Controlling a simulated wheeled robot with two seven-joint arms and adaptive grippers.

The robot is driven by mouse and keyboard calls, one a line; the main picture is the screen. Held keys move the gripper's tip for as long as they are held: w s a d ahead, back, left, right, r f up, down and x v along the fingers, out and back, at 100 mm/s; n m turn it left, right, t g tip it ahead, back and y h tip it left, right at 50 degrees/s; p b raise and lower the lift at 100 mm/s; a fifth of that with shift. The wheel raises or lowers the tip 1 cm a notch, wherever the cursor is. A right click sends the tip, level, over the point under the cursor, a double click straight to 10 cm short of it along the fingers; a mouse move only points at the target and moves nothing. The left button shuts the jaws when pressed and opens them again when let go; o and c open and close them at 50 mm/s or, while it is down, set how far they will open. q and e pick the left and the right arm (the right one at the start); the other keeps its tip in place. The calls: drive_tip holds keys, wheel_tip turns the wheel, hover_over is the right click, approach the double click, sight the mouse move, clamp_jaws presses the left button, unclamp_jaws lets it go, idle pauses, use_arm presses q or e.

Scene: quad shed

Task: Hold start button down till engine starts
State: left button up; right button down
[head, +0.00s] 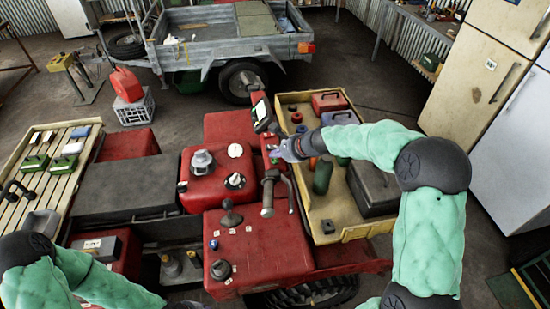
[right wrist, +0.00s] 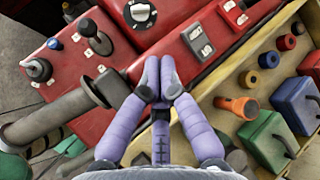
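The red control deck (head: 262,250) of the quad bears a black lever (head: 230,217), a blue button (head: 213,244) and a black knob (head: 221,269). I cannot tell which control is the start button. My right gripper (head: 276,153) reaches in from the right over the red body, beyond the handlebar grip (head: 268,195). In the right wrist view its purple fingers (right wrist: 159,85) are together, with nothing seen between them, close to the red surface. They hide what lies under the tips; contact is unclear. Rocker switches (right wrist: 197,40) lie beyond them. My left gripper is out of view.
A tan tray (head: 327,240) with bottles and a dark case (head: 372,188) lies right of the quad, under my right arm. A small display (head: 262,114) stands behind the gripper. A slatted rack (head: 88,150) is at left. A trailer (head: 210,45) stands behind.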

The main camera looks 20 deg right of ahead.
sight(277, 162)
drive_tip(key=shift+r, duration=0.2)
wheel_tip(277, 162, up, 5)
drive_tip(key=p, duration=0.4)
drive_tip(key=shift+p, duration=0.3)
drive_tip(key=shift+f, duration=0.1)
idle(0.4)
